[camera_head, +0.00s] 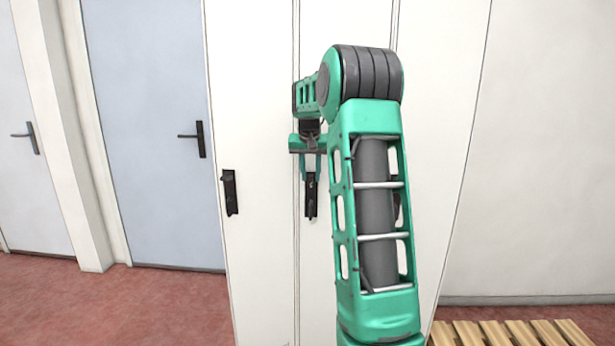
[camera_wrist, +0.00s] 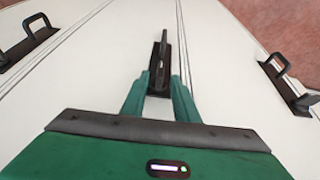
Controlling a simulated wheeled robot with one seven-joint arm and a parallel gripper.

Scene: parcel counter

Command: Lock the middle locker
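The middle locker (camera_head: 316,270) is a tall white door, partly hidden by my arm in the head view. Its dark latch (camera_head: 311,196) is upright and also shows in the wrist view (camera_wrist: 161,62), with its raised loop seen nearly edge-on. My gripper (camera_head: 310,172) is in front of the door at the latch's upper end. In the wrist view its two green fingers (camera_wrist: 161,78) are apart, with the near end of the latch between them. I cannot tell whether either finger touches the latch. The middle door looks flush with its neighbours.
The left locker's dark latch (camera_head: 230,192) is close by; the right locker's latch (camera_wrist: 287,84) shows in the wrist view. A blue-grey door (camera_head: 150,100) is at left. A wooden pallet (camera_head: 510,334) lies at lower right. Red floor (camera_head: 160,305) is clear at left.

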